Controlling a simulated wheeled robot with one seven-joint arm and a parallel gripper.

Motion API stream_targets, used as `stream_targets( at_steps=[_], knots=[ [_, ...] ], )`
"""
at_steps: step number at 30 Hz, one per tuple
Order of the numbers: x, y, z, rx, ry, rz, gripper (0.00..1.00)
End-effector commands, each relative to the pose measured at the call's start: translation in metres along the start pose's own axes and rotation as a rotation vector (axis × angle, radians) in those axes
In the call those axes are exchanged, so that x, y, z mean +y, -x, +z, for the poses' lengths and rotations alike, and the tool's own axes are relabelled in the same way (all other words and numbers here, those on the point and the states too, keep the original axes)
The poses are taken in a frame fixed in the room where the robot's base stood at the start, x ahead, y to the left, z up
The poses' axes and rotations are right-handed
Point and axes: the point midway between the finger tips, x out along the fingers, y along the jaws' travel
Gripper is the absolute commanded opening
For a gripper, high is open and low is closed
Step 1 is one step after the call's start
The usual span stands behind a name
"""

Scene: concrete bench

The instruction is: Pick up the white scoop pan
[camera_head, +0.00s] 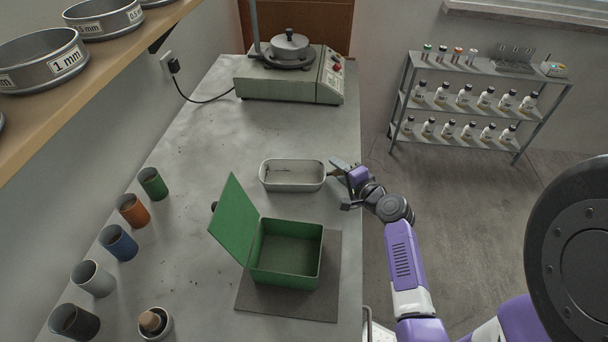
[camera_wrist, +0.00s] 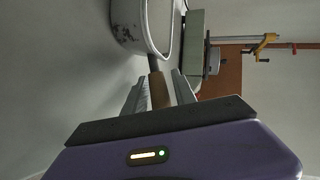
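The white scoop pan (camera_head: 275,187) is a pale oval pan with a brown handle, resting on the bench with its handle toward the right edge. My gripper (camera_head: 342,180) is at the handle end, at the bench's right side. In the wrist view the pan's rim and worn side (camera_wrist: 128,22) show at the top. The brown handle (camera_wrist: 157,90) lies between the two fingers of my gripper (camera_wrist: 160,85). The fingers look spread apart on either side of the handle; firm contact is not visible.
An open green box (camera_head: 287,277) stands on a dark mat (camera_head: 335,285) just in front of the pan. A machine (camera_head: 290,88) sits at the back of the bench. Several coloured cups (camera_head: 121,243) line the left side. Bare bench lies between pan and machine.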

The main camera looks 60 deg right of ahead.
Motion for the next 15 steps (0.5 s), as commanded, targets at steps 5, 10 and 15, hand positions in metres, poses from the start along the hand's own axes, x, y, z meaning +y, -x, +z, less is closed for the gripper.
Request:
stream_targets(
  at_steps=[5,10,15],
  knots=[
    [0.0006,-0.0124,-0.0002,0.001,0.000,0.001,0.32],
    [0.0009,-0.0126,0.0001,0.001,0.000,0.001,0.32],
    [0.0009,-0.0124,0.0001,0.000,0.000,0.001,0.05]
  ],
)
